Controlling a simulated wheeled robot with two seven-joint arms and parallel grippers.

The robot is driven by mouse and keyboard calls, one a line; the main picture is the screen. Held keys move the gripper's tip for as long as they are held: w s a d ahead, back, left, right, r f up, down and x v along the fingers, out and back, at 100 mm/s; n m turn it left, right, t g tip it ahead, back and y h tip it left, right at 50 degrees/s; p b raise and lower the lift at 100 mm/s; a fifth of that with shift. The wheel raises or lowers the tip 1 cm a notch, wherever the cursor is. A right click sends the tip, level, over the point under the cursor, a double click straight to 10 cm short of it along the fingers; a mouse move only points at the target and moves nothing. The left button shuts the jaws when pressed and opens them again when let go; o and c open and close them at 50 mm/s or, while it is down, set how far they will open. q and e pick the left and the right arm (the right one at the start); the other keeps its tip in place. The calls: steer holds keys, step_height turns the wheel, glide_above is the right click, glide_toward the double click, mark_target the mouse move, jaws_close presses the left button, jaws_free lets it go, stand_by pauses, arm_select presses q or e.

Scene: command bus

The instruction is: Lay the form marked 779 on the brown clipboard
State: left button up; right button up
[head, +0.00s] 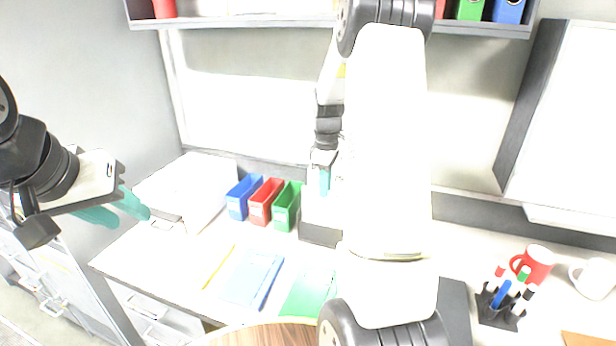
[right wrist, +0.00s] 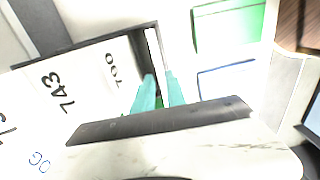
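A grey holder (head: 320,235) stands on the counter with white forms in it. In the right wrist view, one form reads 743 (right wrist: 60,88) and another label looks like 700; I cannot read 779 anywhere. My right gripper (head: 325,180) points down over this holder. In the right wrist view its teal fingers (right wrist: 159,80) sit by a thin white upright sheet (right wrist: 154,52); whether they grip it is unclear. My left gripper (head: 122,208) is open and empty at the left, off the counter. A brown flat piece (head: 588,341), possibly the clipboard, is cut off at the lower right.
Blue, red and green bins (head: 265,203) stand left of the holder. A blue board (head: 250,278) and a green one (head: 308,292) lie in front. Pens (head: 502,302), a red mug (head: 536,263) and a white mug (head: 595,278) are at the right. My right arm hides the counter's middle.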

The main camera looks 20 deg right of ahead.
jaws_close()
steer(key=shift+r, duration=0.1)
step_height(320, 180, up, 11)
stand_by(1.6)
steer(key=s+a, duration=0.6)
steer(key=s, duration=0.2)
stand_by(0.9)
steer(key=shift+s, duration=0.1)
